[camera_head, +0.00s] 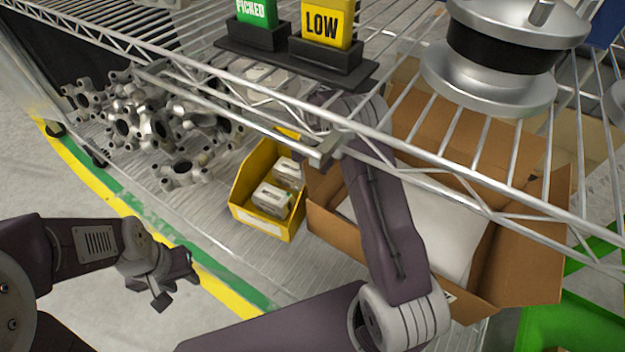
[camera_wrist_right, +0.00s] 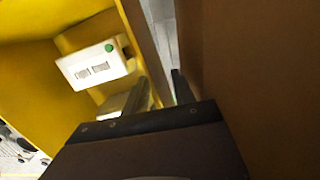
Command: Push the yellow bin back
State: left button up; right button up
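The yellow bin (camera_head: 262,222) stands on the lower wire shelf, open at the top, with small white boxes (camera_head: 271,199) inside. In the right wrist view the bin's yellow wall (camera_wrist_right: 30,80) fills the left side, with a white box (camera_wrist_right: 92,66) in it. My right arm reaches under the upper shelf. Its gripper (camera_wrist_right: 166,92) is between the bin and brown cardboard; whether its fingers touch or grip the bin wall is unclear. In the head view the shelf rail and arm hide its fingertips. My left gripper (camera_head: 174,284) is over the floor, away from the bin, its fingers apart and empty.
A cardboard box (camera_head: 530,262) stands close right of the bin. Metal castings (camera_head: 160,125) are piled to its left. The upper wire shelf's front rail (camera_head: 420,178) crosses above, carrying PICKED and LOW signs (camera_head: 327,22) and a metal part (camera_head: 500,70). Floor at front left is clear.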

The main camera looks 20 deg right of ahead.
aim_at(313, 172)
notch_tip(313, 172, up, 8)
jog(key=p, duration=0.4)
jog(key=shift+f+p, duration=0.2)
jog(key=shift+p, duration=0.1)
jog(key=shift+f, duration=0.1)
jog(key=shift+s+a, duration=0.1)
